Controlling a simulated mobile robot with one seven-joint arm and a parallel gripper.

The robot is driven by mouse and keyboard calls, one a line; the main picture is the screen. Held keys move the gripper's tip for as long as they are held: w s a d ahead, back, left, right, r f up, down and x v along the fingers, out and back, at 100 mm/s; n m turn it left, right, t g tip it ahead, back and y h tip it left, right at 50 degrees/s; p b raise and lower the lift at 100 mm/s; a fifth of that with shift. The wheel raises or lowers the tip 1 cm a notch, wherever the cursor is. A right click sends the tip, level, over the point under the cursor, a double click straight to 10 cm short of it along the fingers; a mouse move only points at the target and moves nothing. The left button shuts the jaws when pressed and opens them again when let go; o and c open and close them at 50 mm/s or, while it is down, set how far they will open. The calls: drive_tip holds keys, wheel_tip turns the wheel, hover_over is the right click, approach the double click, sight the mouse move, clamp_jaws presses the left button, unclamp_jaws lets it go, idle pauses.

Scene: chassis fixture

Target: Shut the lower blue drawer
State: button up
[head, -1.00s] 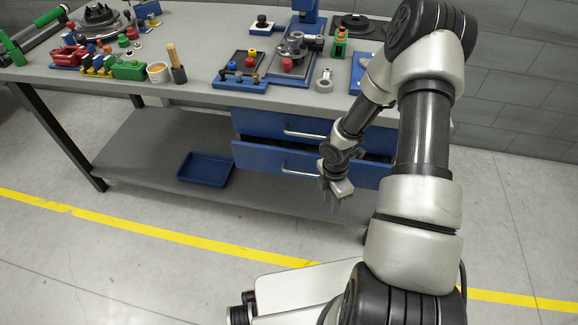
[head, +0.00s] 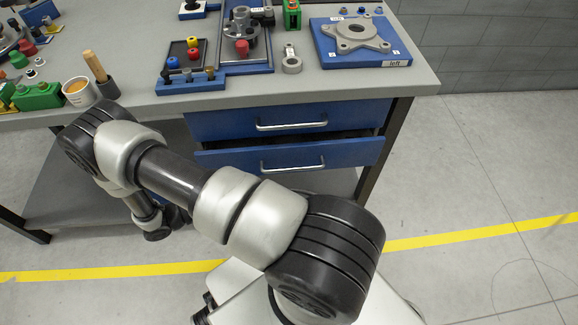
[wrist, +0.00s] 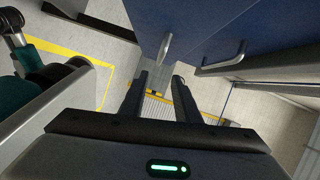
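The lower blue drawer (head: 340,154) is under the bench in the head view, with a silver bar handle (head: 293,165). It sticks out past the upper blue drawer (head: 222,124), and a dark gap shows above its front. The upper drawer looks shut. In the wrist view two blue fronts with handles lie beyond the fingers; I cannot tell surely which is the lower. My gripper (wrist: 160,77) has its two dark fingers apart with nothing between them. A handle (wrist: 165,48) shows just past the fingertips, apparently not touched. My arm hides the fingers in the head view.
The grey bench (head: 300,88) carries a blue fixture plate with a grey casting (head: 357,34), and several small parts. A bench leg (head: 384,155) stands right of the drawers. The floor to the right is clear, crossed by a yellow line (head: 450,234).

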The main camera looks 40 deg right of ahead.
sight(295, 168)
drive_tip(key=d, duration=0.5)
drive_tip(key=s+d, duration=0.1)
drive_tip(key=d, duration=0.4)
drive_tip(key=s+d+f+b, duration=0.1)
drive_tip(key=d, duration=0.4)
drive_tip(key=shift+s+d+f, duration=0.1)
drive_tip(key=shift+s, duration=0.15)
clamp_jaws()
